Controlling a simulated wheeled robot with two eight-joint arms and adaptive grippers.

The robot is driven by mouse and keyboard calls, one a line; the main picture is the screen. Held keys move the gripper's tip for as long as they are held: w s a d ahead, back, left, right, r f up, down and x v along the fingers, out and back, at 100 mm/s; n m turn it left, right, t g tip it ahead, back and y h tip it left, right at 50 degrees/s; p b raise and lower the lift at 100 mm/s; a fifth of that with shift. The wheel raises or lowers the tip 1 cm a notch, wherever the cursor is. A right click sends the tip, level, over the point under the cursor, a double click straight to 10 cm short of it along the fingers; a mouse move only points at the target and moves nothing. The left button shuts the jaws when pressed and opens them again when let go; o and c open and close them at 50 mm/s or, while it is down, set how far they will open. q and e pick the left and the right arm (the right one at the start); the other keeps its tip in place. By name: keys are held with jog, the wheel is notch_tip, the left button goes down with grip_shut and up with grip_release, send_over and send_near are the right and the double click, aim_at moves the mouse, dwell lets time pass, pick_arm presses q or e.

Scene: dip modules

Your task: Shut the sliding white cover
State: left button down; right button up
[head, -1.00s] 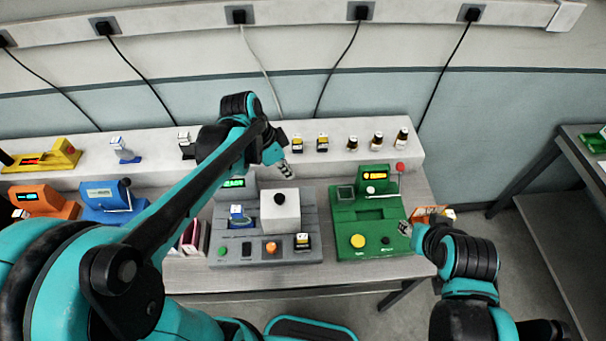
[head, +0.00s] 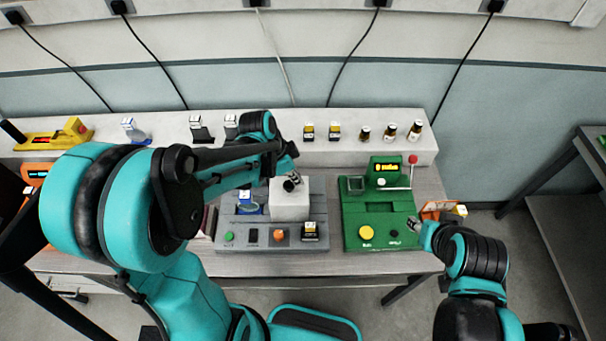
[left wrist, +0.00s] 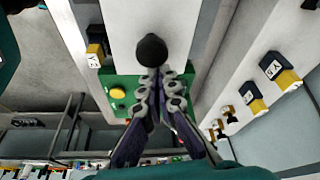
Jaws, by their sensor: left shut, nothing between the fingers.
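The white cover (head: 290,206) is a block with a black knob (head: 290,185) on top, on the grey device (head: 318,240). A blue and white module (head: 246,203) sits uncovered to its left. My left gripper (head: 293,178) is shut and empty, right by the knob. In the left wrist view the knob (left wrist: 151,50) stands just in front of the fingertips (left wrist: 161,74), over the white cover (left wrist: 120,25); I cannot tell if they touch. My right gripper (head: 413,226) hangs beside the green device's right edge; its fingers are too small to read.
The green device (head: 365,236) with a red-tipped lever stands right of the grey one. The grey device's front has buttons and a black and yellow module (head: 311,232). Small bottles and modules line the white ledge (head: 350,147) behind. My left arm hides the table's left part.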

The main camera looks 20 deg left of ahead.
dwell(0.3)
pick_arm(q)
jog(key=s+a, duration=0.1)
jog(key=a, duration=0.3)
jog(key=s+a, duration=0.1)
jog(key=a, duration=0.4)
jog(key=s+a+b, duration=0.1)
jog(key=a, duration=0.3)
jog(key=shift+s+a, duration=0.25)
jog(key=shift+s, duration=0.15)
